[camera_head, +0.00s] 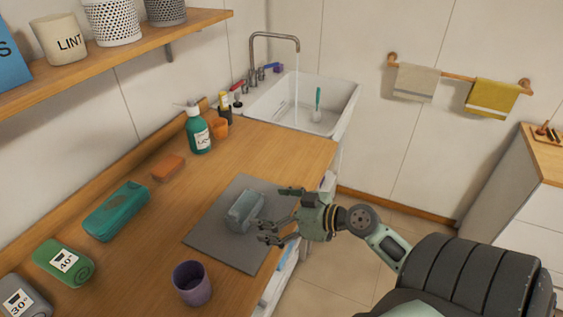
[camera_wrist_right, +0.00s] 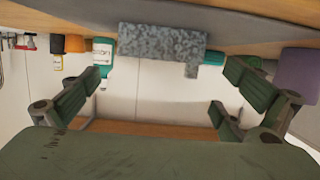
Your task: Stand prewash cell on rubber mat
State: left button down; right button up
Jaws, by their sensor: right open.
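A pale grey-blue block (camera_head: 244,212), which appears to be the prewash cell, lies on the dark grey rubber mat (camera_head: 211,240); no label is readable on it. In the right wrist view, which looks upside down, a speckled grey block (camera_wrist_right: 162,45) sits between and beyond the fingers and seems to be the same thing. My right gripper (camera_head: 275,215) is open and empty, low over the mat's right part, with its fingers pointing left toward the block. A small gap seems to remain between them. My left gripper is not in view.
A purple cup (camera_head: 192,284) stands near the mat's front corner. A green 40° roll (camera_head: 64,263), a teal case (camera_head: 116,211), an orange bar (camera_head: 167,168) and a green pump bottle (camera_head: 199,133) stand or lie to the left. A sink (camera_head: 340,120) is behind.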

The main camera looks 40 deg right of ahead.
jog(key=v, duration=0.2)
jog(key=shift+s+d+b, duration=0.1)
jog(key=shift+s+b, duration=0.2)
jog(key=shift+b, duration=0.05)
jog(key=shift+s+d+r, duration=0.2)
jog(key=shift+s+r, duration=0.15)
jog(key=shift+s, duration=0.15)
